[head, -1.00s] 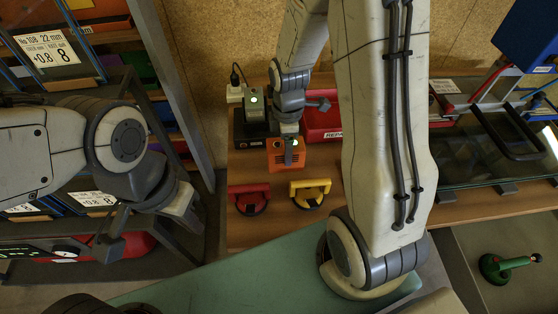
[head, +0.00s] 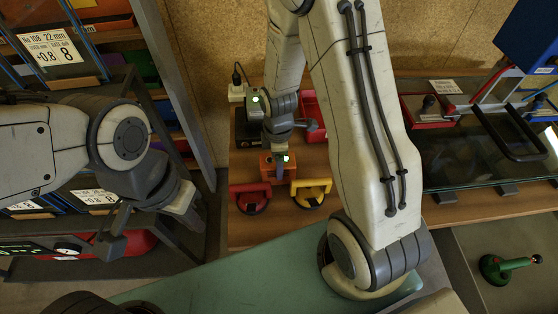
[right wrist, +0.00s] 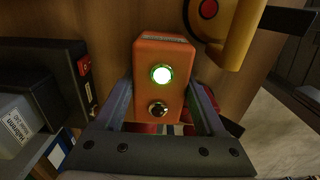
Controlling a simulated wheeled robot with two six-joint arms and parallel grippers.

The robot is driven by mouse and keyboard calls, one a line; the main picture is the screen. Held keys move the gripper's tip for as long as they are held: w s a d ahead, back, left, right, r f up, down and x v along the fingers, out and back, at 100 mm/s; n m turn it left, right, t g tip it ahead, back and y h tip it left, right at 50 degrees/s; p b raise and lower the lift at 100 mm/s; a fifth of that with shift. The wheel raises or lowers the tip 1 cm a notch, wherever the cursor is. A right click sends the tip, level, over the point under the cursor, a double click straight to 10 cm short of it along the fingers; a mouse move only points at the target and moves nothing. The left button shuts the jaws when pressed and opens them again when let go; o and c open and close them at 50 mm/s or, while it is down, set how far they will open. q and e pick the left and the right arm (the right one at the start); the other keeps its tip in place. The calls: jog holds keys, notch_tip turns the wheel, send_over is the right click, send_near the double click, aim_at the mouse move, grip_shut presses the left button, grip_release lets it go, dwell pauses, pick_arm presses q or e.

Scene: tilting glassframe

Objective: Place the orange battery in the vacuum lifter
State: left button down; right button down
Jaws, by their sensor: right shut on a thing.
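The orange battery (head: 267,168) is a small box; the right wrist view shows its glowing green light and black knob on the face of the orange battery (right wrist: 148,90). My right gripper (head: 281,170) is shut on it, a finger on each side. It is just behind two handled lifters, a red one (head: 240,187) and a yellow one (head: 322,184), on the wooden bench. The yellow lifter (right wrist: 240,35) shows close to the battery in the right wrist view. My left gripper (head: 150,222) is open and empty, at the left away from the bench.
A black charger-like unit (head: 243,128) stands behind the battery, with a red bin (head: 312,125) beside it. A glass pane (head: 460,160) lies on supports at right. A green handled tool (head: 492,267) is at lower right. A shelf rack (head: 175,100) stands at left.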

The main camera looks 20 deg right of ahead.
grip_release()
jog(key=shift+r, duration=0.1)
